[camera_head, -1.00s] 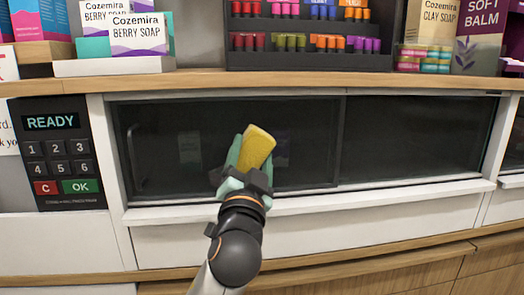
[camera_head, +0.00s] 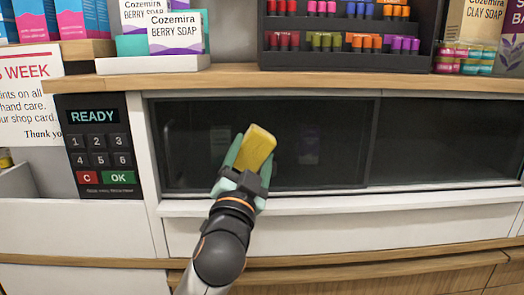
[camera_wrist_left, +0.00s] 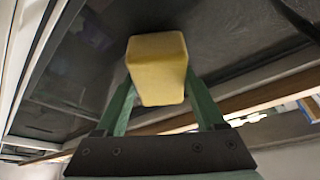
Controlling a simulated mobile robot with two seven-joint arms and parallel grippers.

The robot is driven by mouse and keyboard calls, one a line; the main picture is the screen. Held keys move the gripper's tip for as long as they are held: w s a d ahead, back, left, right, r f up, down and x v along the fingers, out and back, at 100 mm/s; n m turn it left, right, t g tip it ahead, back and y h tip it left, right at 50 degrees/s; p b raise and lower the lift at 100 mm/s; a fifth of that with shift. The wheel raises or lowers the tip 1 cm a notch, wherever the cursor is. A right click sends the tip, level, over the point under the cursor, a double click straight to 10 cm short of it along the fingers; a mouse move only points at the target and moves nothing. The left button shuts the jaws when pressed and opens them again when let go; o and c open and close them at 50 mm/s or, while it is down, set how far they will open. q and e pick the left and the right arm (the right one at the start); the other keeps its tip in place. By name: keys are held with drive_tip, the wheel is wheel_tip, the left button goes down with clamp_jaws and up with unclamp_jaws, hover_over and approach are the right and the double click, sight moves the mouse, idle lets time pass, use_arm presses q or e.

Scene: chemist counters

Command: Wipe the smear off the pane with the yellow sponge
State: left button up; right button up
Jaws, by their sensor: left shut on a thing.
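The yellow sponge (camera_head: 256,148) is held in my left gripper (camera_head: 244,160), in front of the left dark pane (camera_head: 340,145). In the left wrist view the sponge (camera_wrist_left: 158,68) sits between the two green fingers (camera_wrist_left: 160,105), with the dark pane (camera_wrist_left: 225,40) behind it. I cannot tell whether the sponge touches the pane. No clear smear shows on the pane; only faint pale reflections are visible, and the sponge and gripper hide part of the glass. My right gripper is not in view.
A keypad (camera_head: 100,145) reading READY is left of the pane. A wooden shelf (camera_head: 230,80) above carries soap boxes (camera_head: 178,32) and a dark rack (camera_head: 345,55) of small coloured items. A white ledge (camera_head: 330,203) runs below the pane. A second dark pane (camera_head: 445,140) is at the right.

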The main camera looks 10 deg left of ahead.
use_arm(q)
drive_tip(key=shift+s+a, duration=0.2)
drive_tip(key=shift+a, duration=0.7)
drive_tip(key=shift+s+d+p, duration=0.15)
drive_tip(key=shift+s+d, duration=0.15)
drive_tip(key=shift+s, duration=0.65)
drive_tip(key=shift+s+d+p, duration=0.2)
drive_tip(key=shift+s+d, duration=0.1)
drive_tip(key=shift+s, duration=0.65)
drive_tip(key=shift+s+d+p, duration=0.15)
drive_tip(key=shift+s+d, duration=0.15)
drive_tip(key=shift+s, duration=0.65)
drive_tip(key=shift+s, duration=0.1)
drive_tip(key=shift+s+d, duration=0.2)
drive_tip(key=shift+s, duration=0.5)
drive_tip(key=shift+s+d, duration=0.2)
drive_tip(key=shift+s, duration=0.45)
